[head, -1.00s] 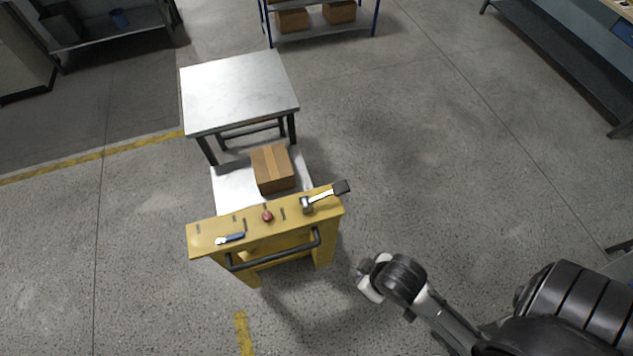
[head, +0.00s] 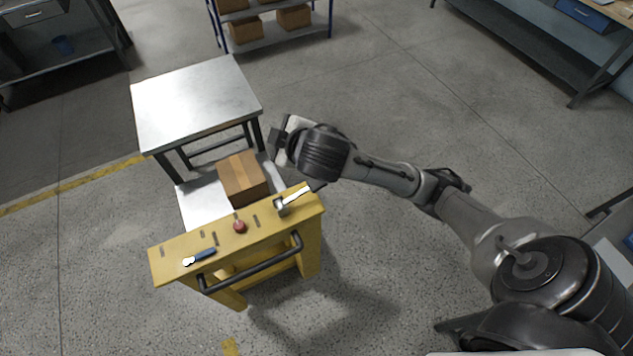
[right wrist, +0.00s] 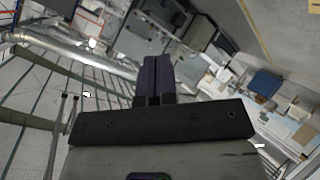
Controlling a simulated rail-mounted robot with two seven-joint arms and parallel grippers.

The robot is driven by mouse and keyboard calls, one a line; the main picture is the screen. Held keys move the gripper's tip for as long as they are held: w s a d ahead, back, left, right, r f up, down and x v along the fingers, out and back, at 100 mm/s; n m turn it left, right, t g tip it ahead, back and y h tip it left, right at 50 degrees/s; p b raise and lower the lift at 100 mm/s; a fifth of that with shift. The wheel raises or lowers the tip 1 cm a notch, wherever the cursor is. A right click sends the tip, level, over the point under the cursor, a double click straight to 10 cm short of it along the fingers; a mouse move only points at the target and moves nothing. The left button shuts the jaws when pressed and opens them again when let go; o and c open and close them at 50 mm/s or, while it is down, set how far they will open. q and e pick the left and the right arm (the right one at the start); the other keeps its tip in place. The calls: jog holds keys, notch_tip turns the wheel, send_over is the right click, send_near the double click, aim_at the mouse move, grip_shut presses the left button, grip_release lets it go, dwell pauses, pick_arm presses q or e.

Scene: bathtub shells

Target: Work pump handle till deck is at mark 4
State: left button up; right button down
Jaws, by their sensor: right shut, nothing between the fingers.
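The yellow lift cart (head: 285,228) stands left of centre in the head view. Its pump handle (head: 296,195), a silver lever with a dark grip, is on the right end of the yellow top. The pale deck (head: 200,208) lies behind it, low, with a cardboard box (head: 243,178) on it. I cannot read any mark numbers. My right gripper (head: 277,147) is over the cart's far right side, beyond the handle and apart from it. Its fingers are shut and empty in the right wrist view (right wrist: 156,78). My left gripper is not in view.
A metal table (head: 195,100) stands behind the deck. The floor right of the cart is open beneath my arm.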

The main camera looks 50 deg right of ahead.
jog(key=w+d+f+n+g+h+b, duration=0.1)
jog(key=w+d+f+g+b, duration=0.1)
jog(key=d, duration=0.4)
jog(key=w+d+f+g+b, duration=0.1)
jog(key=w+d+g, duration=0.1)
jog(key=d, duration=0.4)
jog(key=s+a+f+n+g+y, duration=0.1)
jog(key=s+f+n+g+y, duration=0.4)
jog(key=f, duration=0.4)
jog(key=shift+s+n+g, duration=0.15)
jog(key=shift+n+g, duration=0.15)
jog(key=shift+g, duration=0.6)
jog(key=shift+f, duration=0.1)
